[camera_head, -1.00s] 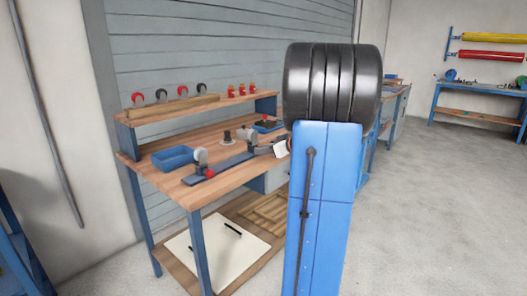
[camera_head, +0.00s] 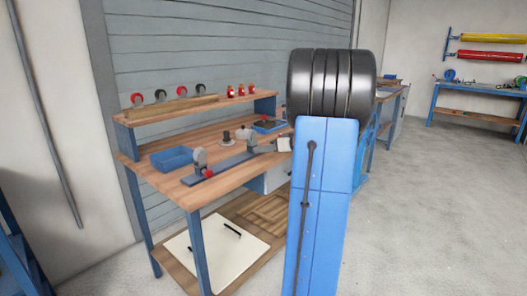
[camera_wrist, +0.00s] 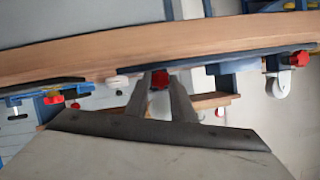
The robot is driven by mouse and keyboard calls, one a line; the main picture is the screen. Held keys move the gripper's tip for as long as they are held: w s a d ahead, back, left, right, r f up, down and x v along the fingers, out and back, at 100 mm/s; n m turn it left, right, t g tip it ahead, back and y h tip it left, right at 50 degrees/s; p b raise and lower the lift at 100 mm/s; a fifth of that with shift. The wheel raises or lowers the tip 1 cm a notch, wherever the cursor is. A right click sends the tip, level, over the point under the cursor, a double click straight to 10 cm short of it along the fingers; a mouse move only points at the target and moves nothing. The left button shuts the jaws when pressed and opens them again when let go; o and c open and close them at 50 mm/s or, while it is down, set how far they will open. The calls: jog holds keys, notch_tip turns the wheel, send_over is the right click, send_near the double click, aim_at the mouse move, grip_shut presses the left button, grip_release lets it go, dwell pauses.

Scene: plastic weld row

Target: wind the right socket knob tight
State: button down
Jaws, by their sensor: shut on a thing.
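In the wrist view, where the scene appears upside down, my gripper (camera_wrist: 160,85) has its two grey fingers on either side of a red knob (camera_wrist: 159,78) and is shut on it. This knob is at the dark fixture bar (camera_wrist: 215,61) along the bench. A second red knob (camera_wrist: 299,58) with a pale round piece is to the right, apart from my gripper. In the head view that other knob (camera_head: 208,173) is at the left end of the bar (camera_head: 232,163).
A blue bin (camera_head: 171,158) and a dark-topped blue tray (camera_head: 270,126) sit on the wooden bench (camera_head: 185,190). The shelf above holds a wooden rack (camera_head: 170,110) and several red bottles (camera_head: 241,90). A pale board (camera_head: 215,250) lies on the lower shelf. The floor at right is clear.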

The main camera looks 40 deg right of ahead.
jog(key=c, duration=1.5)
grip_release()
jog(key=v, duration=1.7)
jog(key=shift+s+d, duration=0.1)
jog(key=shift+s, duration=0.1)
